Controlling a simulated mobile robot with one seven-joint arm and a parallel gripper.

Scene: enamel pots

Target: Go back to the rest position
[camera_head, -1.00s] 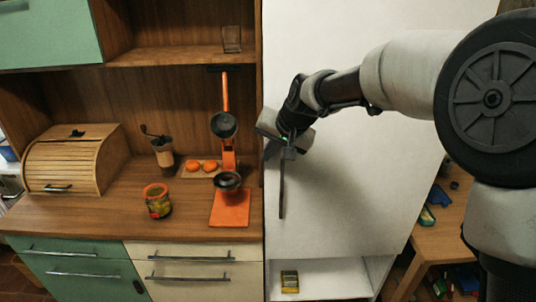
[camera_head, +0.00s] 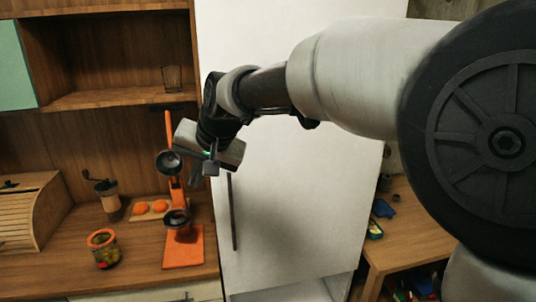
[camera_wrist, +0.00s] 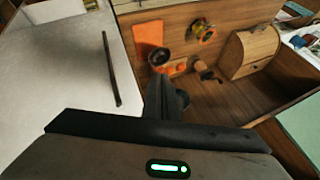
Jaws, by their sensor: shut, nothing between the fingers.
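My gripper (camera_head: 204,171) is shut and empty. It is raised in front of the tall white cabinet door (camera_head: 300,200), near that door's left edge. My arm reaches to it from the right. In the wrist view, the dark fingers of my gripper (camera_wrist: 168,98) are together, pointing toward the wooden cupboard. The dark bar handle (camera_head: 233,212) on the white door is below and to the right of the gripper, apart from it. The handle also shows in the wrist view (camera_wrist: 111,68).
An orange juicer (camera_head: 183,245), a jar (camera_head: 103,250), a grinder (camera_head: 108,198) and a wooden bread box (camera_head: 30,215) stand on the wooden counter at left. Orange halves lie on a board behind. A low wooden table (camera_head: 415,225) is at right.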

